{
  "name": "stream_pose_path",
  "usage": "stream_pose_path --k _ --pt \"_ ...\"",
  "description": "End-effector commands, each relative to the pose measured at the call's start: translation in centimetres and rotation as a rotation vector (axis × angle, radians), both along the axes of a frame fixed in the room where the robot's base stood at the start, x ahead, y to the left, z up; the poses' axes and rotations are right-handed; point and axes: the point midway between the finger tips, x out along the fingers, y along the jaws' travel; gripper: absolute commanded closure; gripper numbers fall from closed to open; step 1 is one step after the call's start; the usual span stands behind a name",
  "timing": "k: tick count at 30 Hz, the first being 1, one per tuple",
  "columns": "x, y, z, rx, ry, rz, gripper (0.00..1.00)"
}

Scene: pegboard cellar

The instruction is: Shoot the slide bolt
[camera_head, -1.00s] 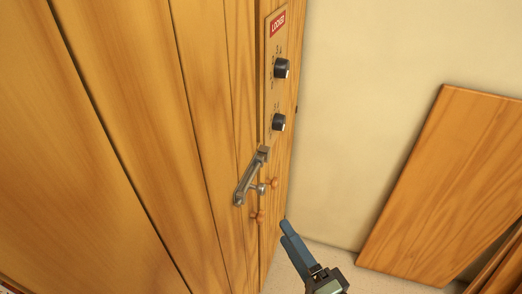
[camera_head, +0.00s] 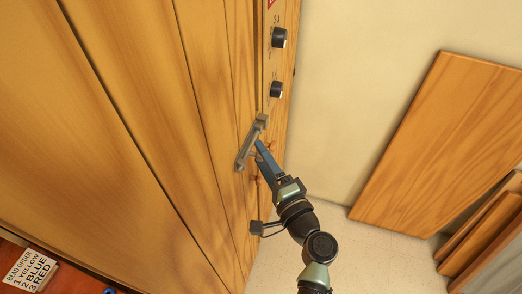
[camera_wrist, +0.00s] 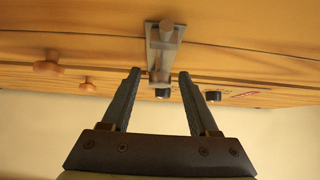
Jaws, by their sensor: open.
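The slide bolt (camera_head: 245,155) is a grey metal bar fitting on the wooden door, close to the door's right edge. In the wrist view my gripper (camera_wrist: 160,75) is open, with the near end of the bolt between or just beyond the fingertips. I cannot tell whether they touch it.
Two black knobs (camera_head: 278,38) (camera_head: 276,89) sit on a panel above the bolt. Wooden pegs (camera_wrist: 47,64) (camera_wrist: 86,86) project beside it. Boards (camera_head: 440,140) lean on the wall at right. A bead-order sign (camera_head: 30,270) is at bottom left. Floor between door and boards is clear.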

Motion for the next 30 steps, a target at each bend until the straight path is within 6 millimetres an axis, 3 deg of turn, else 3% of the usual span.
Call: stream_pose_path --k 13,23,30 --pt "0.91 0.46 -0.03 0.000 0.000 0.000 0.41" --pt "0.89 0.44 -0.02 0.000 0.000 -0.001 1.00" --pt "0.89 0.44 -0.03 0.000 0.000 -0.001 1.00"
